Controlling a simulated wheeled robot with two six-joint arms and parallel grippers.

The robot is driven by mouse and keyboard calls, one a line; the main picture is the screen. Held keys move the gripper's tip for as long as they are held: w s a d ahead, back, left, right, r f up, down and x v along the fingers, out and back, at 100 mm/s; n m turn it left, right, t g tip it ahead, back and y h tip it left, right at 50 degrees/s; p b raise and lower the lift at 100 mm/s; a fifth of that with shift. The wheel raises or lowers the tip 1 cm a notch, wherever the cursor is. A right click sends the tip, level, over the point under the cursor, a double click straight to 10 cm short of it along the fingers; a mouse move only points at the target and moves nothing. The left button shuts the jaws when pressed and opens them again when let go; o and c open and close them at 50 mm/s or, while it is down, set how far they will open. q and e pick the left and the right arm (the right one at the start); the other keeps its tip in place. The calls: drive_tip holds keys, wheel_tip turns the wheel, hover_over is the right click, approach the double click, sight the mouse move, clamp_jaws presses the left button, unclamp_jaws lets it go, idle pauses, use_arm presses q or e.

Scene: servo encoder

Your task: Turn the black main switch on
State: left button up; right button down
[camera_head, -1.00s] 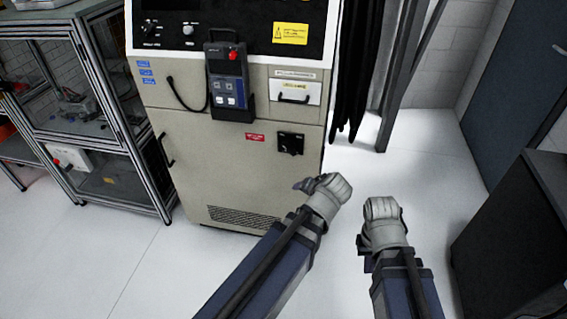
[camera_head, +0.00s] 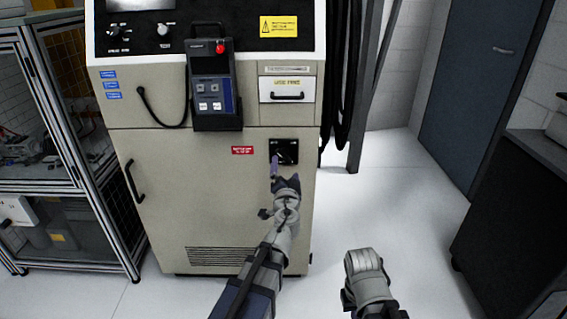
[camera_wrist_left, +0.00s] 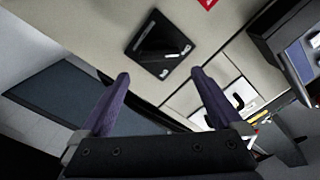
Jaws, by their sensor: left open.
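The black main switch (camera_head: 284,152) is a square black plate with a knob on the front of the beige cabinet (camera_head: 210,200), right of a small red label. My left gripper (camera_head: 282,172) is just below the switch in the head view, apparently in front of the cabinet face. In the left wrist view the switch (camera_wrist_left: 158,46) lies beyond the two purple fingers (camera_wrist_left: 158,85), which are spread with nothing between them. The knob's exact setting is too small to read. My right arm's end (camera_head: 364,270) shows at the lower right, but its fingers cannot be made out.
A handheld control pendant (camera_head: 212,80) with a red button hangs on the cabinet, its cable looping left. A drawer (camera_head: 287,90) is above the switch. Black hoses (camera_head: 340,90) hang at right. A framed glass enclosure (camera_head: 60,150) stands left. White floor is clear at right.

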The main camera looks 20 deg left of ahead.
sight(285, 157)
use_arm(q)
drive_tip(key=x, duration=0.7)
drive_tip(key=shift+w+a, duration=0.15)
drive_tip(key=shift+w, duration=0.25)
drive_tip(key=c, duration=1.1)
